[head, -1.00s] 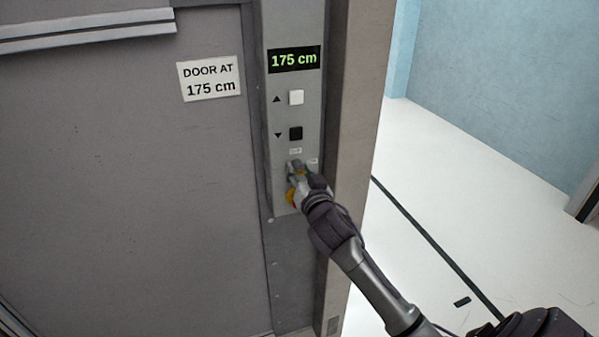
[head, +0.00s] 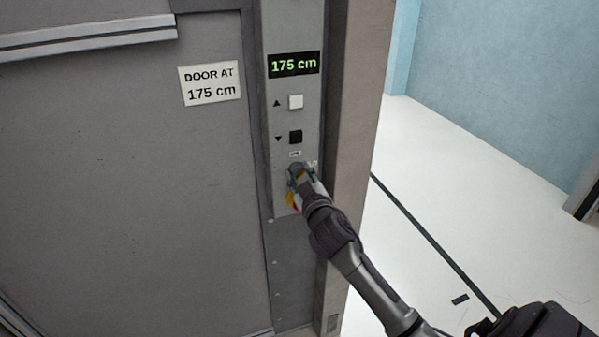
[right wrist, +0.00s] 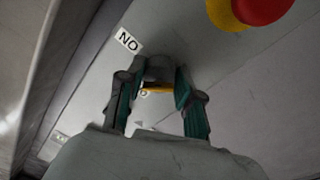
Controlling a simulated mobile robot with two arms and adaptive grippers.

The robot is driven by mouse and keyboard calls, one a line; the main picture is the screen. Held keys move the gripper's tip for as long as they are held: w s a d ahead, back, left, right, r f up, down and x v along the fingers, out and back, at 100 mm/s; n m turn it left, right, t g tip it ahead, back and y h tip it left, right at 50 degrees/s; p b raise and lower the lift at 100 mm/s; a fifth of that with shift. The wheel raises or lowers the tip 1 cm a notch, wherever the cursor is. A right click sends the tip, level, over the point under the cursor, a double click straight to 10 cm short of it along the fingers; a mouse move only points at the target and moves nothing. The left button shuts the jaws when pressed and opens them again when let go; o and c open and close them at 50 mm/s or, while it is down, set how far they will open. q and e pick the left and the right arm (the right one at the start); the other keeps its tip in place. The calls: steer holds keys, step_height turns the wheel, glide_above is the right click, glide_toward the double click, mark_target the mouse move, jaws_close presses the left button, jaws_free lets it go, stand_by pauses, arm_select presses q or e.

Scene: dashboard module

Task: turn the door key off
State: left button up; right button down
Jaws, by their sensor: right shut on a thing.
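The door key (right wrist: 156,89) shows in the right wrist view as a small yellow strip below a dark round part, between my gripper's fingers. In the head view only a bit of yellow (head: 300,177) shows at the key, low on the control panel (head: 283,190); the rest is hidden. My right gripper (head: 301,172) is at the panel, shut on the key, with its green-lined fingers (right wrist: 158,92) on either side of it. A white label (right wrist: 128,41) beside the key reads "NO" in the wrist view, perhaps an upside-down "ON". My left gripper is not in view.
A red and yellow stop button (right wrist: 255,10) is close to the gripper. Above the key are a black button (head: 295,137), a white button (head: 295,102) and a display (head: 294,64) reading 175 cm. The grey door (head: 130,200) is left; open floor (head: 480,170) is right.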

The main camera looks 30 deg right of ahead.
steer(key=n+p, duration=0.1)
steer(key=n, duration=0.4)
steer(key=shift+n, duration=0.4)
steer(key=shift+n+t+y+p, duration=0.35)
steer(key=shift+n+p, duration=0.3)
steer(key=shift+n, duration=1.55)
steer(key=c, duration=1.9)
jaws_free()
steer(key=o, duration=1.2)
steer(key=shift+c, duration=0.2)
steer(key=shift+s, duration=0.1)
steer(key=v, duration=1.1)
steer(key=shift+s, duration=0.4)
steer(key=shift+a, duration=0.1)
